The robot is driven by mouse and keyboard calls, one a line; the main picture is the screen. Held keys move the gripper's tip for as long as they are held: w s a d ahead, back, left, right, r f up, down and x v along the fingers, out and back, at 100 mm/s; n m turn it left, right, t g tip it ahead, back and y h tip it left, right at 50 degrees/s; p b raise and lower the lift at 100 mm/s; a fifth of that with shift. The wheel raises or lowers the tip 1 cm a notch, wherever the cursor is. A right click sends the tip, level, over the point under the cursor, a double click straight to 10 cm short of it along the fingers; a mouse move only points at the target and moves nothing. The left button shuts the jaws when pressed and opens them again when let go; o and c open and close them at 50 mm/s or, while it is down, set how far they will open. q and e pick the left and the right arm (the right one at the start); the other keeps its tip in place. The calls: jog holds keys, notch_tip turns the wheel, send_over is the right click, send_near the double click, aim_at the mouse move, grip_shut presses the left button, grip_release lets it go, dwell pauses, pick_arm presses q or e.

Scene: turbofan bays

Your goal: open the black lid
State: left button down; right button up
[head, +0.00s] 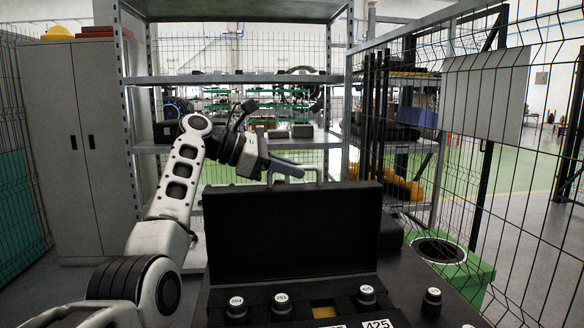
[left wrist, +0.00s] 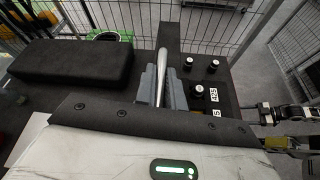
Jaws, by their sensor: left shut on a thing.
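The black lid (head: 292,232) stands raised, close to upright, at the back of a black case in the head view. A pale metal handle (head: 318,172) sticks up at the lid's top edge. My left gripper (head: 287,168) is at this handle. In the left wrist view the grey fingers of my left gripper (left wrist: 161,90) are shut on the bar of the handle (left wrist: 162,68), one finger on each side. The fingers hide part of the bar.
Several round black knobs with white tops (head: 367,296) stand in front of the lid. A green box with a round opening (head: 440,250) is at the right. Wire mesh fencing (head: 500,150) bounds the right side. A grey cabinet (head: 75,150) and shelving (head: 240,79) stand behind.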

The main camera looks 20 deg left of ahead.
pick_arm(q)
jog(key=shift+f, duration=0.3)
jog(key=c, duration=1.5)
grip_release()
jog(key=shift+r, duration=0.15)
jog(key=b+v, duration=0.2)
jog(key=v, duration=1.4)
